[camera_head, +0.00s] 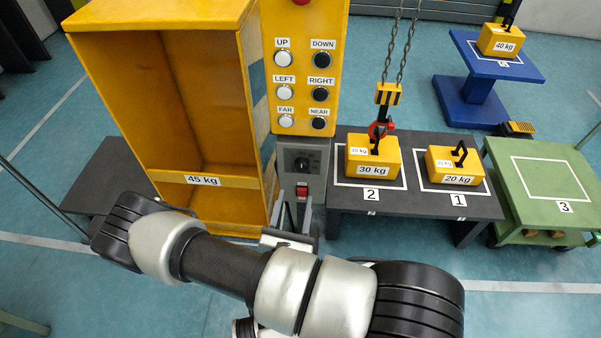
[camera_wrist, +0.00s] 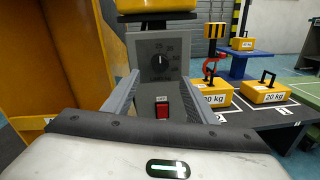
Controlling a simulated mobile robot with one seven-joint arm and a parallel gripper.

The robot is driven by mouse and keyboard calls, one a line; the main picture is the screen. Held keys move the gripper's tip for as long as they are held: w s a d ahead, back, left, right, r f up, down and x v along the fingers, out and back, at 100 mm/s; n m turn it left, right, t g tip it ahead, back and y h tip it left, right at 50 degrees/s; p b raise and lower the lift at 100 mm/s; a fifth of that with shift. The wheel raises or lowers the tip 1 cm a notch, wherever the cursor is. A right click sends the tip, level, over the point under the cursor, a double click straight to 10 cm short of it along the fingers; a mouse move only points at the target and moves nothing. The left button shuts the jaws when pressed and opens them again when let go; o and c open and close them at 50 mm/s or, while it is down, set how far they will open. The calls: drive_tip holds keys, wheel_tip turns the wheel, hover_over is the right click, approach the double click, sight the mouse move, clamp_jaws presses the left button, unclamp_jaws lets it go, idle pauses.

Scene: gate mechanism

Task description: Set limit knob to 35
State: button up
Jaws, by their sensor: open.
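The limit knob (camera_head: 301,163) is a small black dial on the grey panel (camera_head: 313,180) below the yellow button panel. In the wrist view the knob (camera_wrist: 160,61) shows a light pointer mark toward the top of its scale. The scale numbers are too small to read surely. My gripper (camera_head: 291,205) is open in front of the grey panel, below the knob. In the wrist view its two grey fingers (camera_wrist: 161,90) stand apart on either side of the panel's lower part, with nothing between them. The knob appears beyond the fingertips, apart from them.
A red rocker switch (camera_head: 302,191) sits below the knob. The yellow panel (camera_head: 303,70) above has several push buttons. A yellow cabinet (camera_head: 198,181) stands at left. A hook (camera_head: 381,130) hangs at the 30 kg weight (camera_head: 372,171) on a dark table, beside the 20 kg weight (camera_head: 457,180).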

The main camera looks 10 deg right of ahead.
sight(302, 168)
drive_tip(key=b+x, duration=0.1)
drive_tip(key=x, duration=1)
drive_tip(key=shift+w, duration=0.1)
drive_tip(key=c, duration=1.1)
drive_tip(key=shift+o, duration=0.2)
drive_tip(key=shift+r, duration=0.1)
drive_tip(key=m+p, duration=0.2)
drive_tip(key=m, duration=0.1)
drive_tip(key=shift+d+r+p, duration=0.1)
drive_tip(key=shift+r+p, duration=0.05)
drive_tip(key=shift+p, duration=0.25)
drive_tip(key=shift+m+p, duration=1.15)
drive_tip(key=shift+m, duration=1.05)
drive_tip(key=shift+f, duration=0.25)
